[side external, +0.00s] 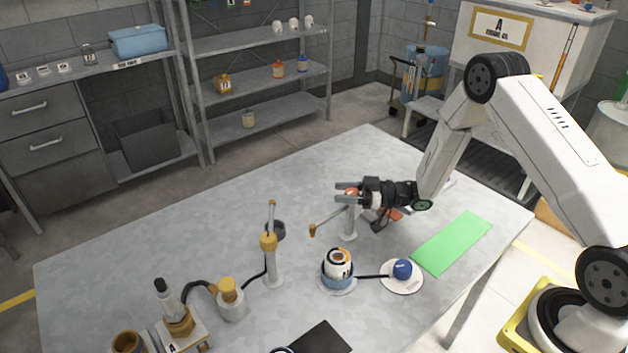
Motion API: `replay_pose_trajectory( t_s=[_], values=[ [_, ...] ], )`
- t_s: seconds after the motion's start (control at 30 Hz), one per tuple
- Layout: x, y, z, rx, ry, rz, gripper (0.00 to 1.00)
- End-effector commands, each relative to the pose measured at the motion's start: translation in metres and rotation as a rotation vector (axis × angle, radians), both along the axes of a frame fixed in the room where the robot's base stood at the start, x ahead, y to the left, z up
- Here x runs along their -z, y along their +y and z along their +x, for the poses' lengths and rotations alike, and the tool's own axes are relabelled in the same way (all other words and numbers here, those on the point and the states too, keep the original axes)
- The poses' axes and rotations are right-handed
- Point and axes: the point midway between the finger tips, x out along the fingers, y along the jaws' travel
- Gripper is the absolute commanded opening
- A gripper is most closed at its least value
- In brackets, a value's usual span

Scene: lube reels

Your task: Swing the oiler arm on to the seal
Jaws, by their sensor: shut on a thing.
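My gripper (348,194) is above the middle of the table, its fingers pointing left. It is shut around a small orange-red part (352,190) at the top of a pale post, mostly hidden by the fingers. A thin arm with a brass tip (312,231) reaches out left from this post (349,223), at what looks like the oiler arm. In front stands a white, orange and black reel-like part (338,262) on a blue base. A rod joins it to a blue ball (402,269) on a white disc. I cannot tell which part is the seal.
A brass-topped post (270,258) with a raised lever and dark cup stands left. A brass-capped canister (230,300) and a hosed fitting (178,320) are front left. A green mat (452,242) lies right, a black pad (320,340) in front. The table's back left is clear.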

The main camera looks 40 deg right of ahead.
Motion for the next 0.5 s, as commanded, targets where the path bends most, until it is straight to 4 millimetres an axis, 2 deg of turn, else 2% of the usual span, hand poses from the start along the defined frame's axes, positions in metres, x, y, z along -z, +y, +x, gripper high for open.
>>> replay_pose_trajectory(
  t_s=[0.5],
  values=[
    [0.0017, 0.0031, -0.0057, -0.394, 0.002, -0.001, 0.0]
  ],
)
